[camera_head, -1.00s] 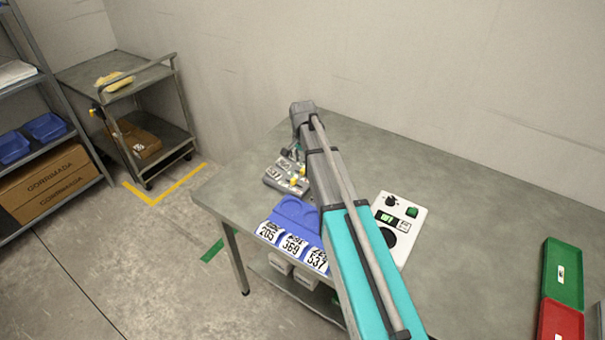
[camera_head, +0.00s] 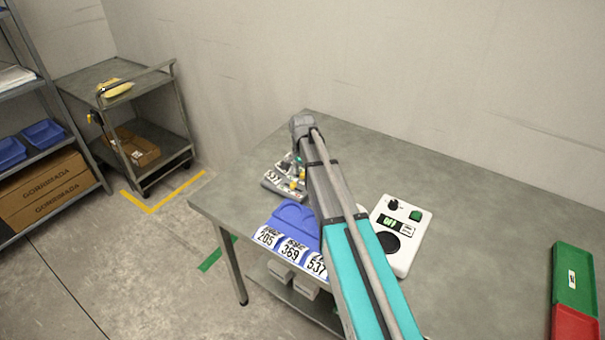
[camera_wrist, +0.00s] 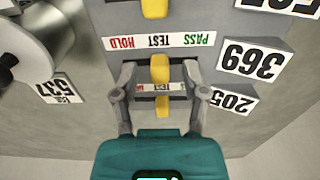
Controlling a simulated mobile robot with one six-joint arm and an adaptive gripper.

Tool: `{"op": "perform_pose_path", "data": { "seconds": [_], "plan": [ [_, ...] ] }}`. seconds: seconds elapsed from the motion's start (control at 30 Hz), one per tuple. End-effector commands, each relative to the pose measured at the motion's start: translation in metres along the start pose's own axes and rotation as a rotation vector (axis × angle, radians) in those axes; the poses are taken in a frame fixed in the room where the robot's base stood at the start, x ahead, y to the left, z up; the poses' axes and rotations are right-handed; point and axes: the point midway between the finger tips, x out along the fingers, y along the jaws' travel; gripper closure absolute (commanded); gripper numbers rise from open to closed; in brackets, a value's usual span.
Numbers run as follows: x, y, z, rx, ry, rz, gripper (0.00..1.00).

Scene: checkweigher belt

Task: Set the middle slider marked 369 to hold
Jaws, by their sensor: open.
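The grey slider panel (camera_head: 272,183) stands at the table's left end in the head view, partly hidden by my arm. In the wrist view it appears upside down, with tags 369 (camera_wrist: 252,60) and 205 (camera_wrist: 232,102). The middle yellow slider knob (camera_wrist: 160,67), level with tag 369, sits near TEST. Its neighbours are a knob at the top edge (camera_wrist: 154,8) and a lower knob (camera_wrist: 162,106). A HOLD–TEST–PASS strip (camera_wrist: 158,42) has HOLD on the left. My gripper (camera_wrist: 160,80) is open, its fingers on either side of the knobs; contact is unclear.
A blue tray (camera_head: 292,215) with tags 205, 369 and 537 lies near the panel. A white control box (camera_head: 405,222) is right of my arm. Green (camera_head: 574,275) and red (camera_head: 573,325) trays lie at far right.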

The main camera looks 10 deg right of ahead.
Motion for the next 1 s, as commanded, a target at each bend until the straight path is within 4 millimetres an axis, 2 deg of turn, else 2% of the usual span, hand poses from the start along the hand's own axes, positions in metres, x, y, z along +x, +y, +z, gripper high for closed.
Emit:
{"op": "perform_pose_path", "data": {
  "seconds": [0.07, 0.37, 0.67, 0.9, 1.0],
  "plan": [
    [0.0, 0.0, 0.0, 0.0, 0.0, 0.0, 0.43],
    [0.0, 0.0, 0.0, 0.0, 0.0, 0.0, 0.99],
    [0.0, 0.002, 0.0, 0.0, 0.0, 0.0, 1.0],
    [0.0, 0.026, 0.001, 0.001, 0.0, 0.0, 1.0],
    [0.0, 0.027, 0.0, 0.001, 0.0, 0.002, 1.0]
  ]
}}
